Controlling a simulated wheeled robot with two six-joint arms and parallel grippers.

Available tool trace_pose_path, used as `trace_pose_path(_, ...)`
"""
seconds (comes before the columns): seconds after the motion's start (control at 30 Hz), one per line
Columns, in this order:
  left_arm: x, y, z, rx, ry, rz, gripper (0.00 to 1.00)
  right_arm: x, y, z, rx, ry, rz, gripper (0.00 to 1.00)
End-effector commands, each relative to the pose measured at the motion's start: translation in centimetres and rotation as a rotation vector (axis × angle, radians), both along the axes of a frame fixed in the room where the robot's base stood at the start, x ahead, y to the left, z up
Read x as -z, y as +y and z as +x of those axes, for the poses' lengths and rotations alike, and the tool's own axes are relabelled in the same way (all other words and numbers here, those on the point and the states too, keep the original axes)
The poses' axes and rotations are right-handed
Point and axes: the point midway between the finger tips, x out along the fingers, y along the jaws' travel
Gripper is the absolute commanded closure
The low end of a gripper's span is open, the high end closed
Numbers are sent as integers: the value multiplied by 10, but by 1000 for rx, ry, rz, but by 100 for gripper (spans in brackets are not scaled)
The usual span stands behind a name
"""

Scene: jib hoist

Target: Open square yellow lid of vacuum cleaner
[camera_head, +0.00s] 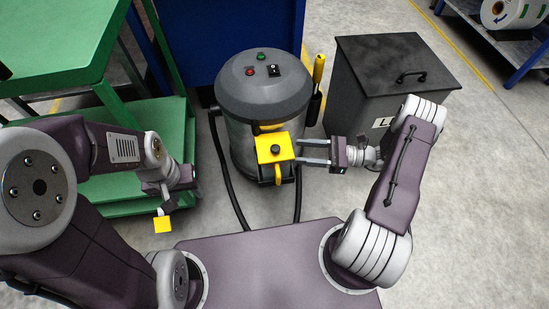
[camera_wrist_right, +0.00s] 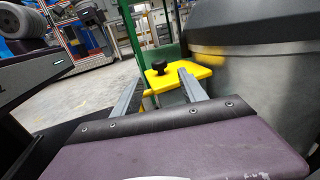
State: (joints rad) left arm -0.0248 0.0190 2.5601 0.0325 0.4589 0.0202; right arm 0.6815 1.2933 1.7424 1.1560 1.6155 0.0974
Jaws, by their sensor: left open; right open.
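The grey vacuum cleaner (camera_head: 262,95) stands upright in the head view. Its square yellow lid (camera_head: 268,145), with a black knob (camera_head: 275,150), is on its front and looks flat and closed. My right gripper (camera_head: 302,151) is open, its fingers pointing left at the lid's right edge. In the right wrist view the yellow lid (camera_wrist_right: 202,73) and knob (camera_wrist_right: 158,68) show just beyond and between the fingertips. One finger overlaps the lid in the picture; contact cannot be told. My left gripper (camera_head: 163,210) is open at the left, away from the vacuum, pointing down, with a small yellow square by its tip.
A green trolley (camera_head: 60,45) stands at the left. A dark lidded bin (camera_head: 385,75) stands right of the vacuum. A yellow-handled tool (camera_head: 318,70) is at the vacuum's right side. Black hoses run down to the floor.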

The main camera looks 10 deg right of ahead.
Motion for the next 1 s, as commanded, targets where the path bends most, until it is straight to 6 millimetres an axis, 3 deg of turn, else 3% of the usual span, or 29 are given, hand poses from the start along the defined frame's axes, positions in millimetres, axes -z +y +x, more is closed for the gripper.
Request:
trace_pose_path(0.17,5,0,0,0,-1,0,51,0,11,3,-4,-1,-1,50)
trace_pose_path(0.53,39,0,0,0,0,0,51,1,79,20,-7,-1,-2,50)
trace_pose_path(0.9,40,0,0,0,0,0,51,-3,88,23,-3,0,-2,50)
trace_pose_path(1.0,40,0,0,0,0,0,51,-3,88,23,-3,0,-2,78)
